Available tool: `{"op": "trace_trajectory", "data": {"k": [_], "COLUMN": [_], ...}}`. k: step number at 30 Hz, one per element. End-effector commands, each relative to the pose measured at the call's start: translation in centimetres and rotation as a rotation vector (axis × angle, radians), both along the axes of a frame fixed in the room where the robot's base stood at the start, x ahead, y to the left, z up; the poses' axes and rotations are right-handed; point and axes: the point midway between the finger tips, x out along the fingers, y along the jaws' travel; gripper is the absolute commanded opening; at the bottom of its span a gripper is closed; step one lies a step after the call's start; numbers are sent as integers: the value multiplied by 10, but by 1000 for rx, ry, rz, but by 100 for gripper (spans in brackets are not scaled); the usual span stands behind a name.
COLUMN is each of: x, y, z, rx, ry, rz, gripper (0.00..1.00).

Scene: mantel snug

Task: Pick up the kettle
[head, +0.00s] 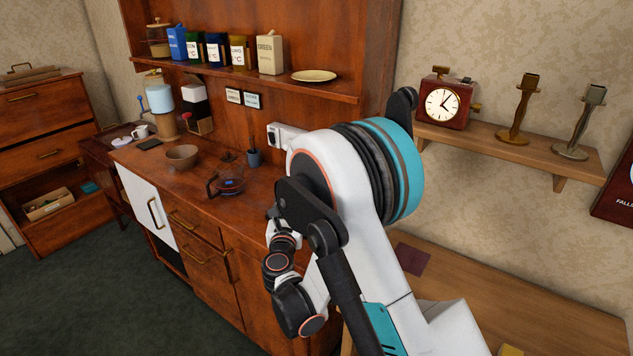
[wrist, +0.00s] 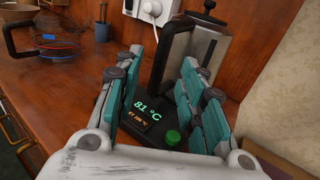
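The kettle (wrist: 208,45), with a grey metal body, a dark handle and a dark lid knob, stands upright in the wrist view. It is on a black base (wrist: 172,135) with a green button and a lit display reading 81 °C. My gripper (wrist: 163,62) is open, with its teal-padded fingers spread in front of the kettle. The handle side shows between the fingers, and the right finger covers part of the lower body. I see no grip on it. In the head view my arm hides the kettle, and I cannot make out the fingers there.
A glass jug (head: 228,182) with a black handle stands on the wooden counter, left of my arm. A brown bowl (head: 182,156) and a small dark cup (head: 254,158) are farther along. A white wall socket (wrist: 152,8) is behind the kettle. A shelf (head: 240,83) overhangs the counter.

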Motion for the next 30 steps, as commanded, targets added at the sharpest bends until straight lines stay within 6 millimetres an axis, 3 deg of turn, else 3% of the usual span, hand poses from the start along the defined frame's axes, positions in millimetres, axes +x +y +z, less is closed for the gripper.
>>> {"op": "trace_trajectory", "data": {"k": [10,18,27,28,30], "x": [29,64,70,70,70], "y": [-3,-7,-7,-7,-7], "z": [-4,-8,-6,-6,-6], "rx": [-1,-2,-2,-2,-2], "ry": [0,0,0,0,0], "rz": [-1,0,2,2,2], "gripper": [37,37,37,34,19]}}
